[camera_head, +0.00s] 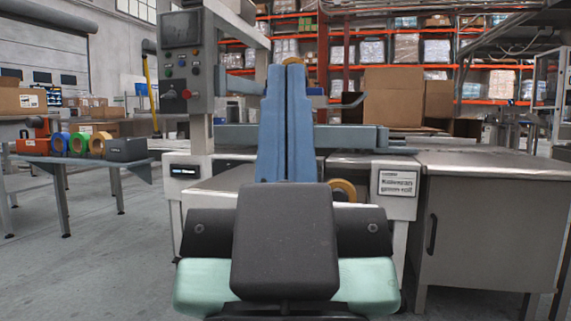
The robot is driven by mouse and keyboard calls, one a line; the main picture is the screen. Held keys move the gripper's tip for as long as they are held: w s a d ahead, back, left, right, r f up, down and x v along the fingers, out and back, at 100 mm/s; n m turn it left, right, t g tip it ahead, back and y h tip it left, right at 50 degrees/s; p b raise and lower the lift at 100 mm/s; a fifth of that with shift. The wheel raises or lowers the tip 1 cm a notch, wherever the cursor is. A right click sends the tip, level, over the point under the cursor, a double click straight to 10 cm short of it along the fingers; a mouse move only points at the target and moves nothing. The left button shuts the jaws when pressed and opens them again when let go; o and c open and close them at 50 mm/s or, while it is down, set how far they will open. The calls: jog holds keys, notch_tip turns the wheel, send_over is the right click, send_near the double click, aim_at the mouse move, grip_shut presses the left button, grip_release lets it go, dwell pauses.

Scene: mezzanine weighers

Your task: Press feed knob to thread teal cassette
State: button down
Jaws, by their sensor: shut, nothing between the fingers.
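A taping machine stands straight ahead. Its grey control box (181,65) at the upper left carries a dark screen, several small coloured buttons and a red knob (186,94). I cannot tell which control is the feed knob. A tall blue double upright part (286,125) hides the machine's middle. A tan tape roll (343,190) shows low on the right of it, and part of another tan roll (293,61) at its top. I cannot make out a teal cassette on the machine. I see no gripper fingers; dark and mint-green parts at the bottom centre hide the near area.
A side table (80,160) at the left holds coloured tape rolls, an orange item and a grey box. A metal cabinet (492,215) stands close on the right. Cartons (393,97) sit behind the machine. Open floor (90,265) lies at the left.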

notch_tip(320, 180, up, 70)
jog(key=p, duration=6.9)
jog(key=shift+p, duration=0.35)
jog(key=shift+a, duration=0.1)
jog(key=shift+w, duration=0.1)
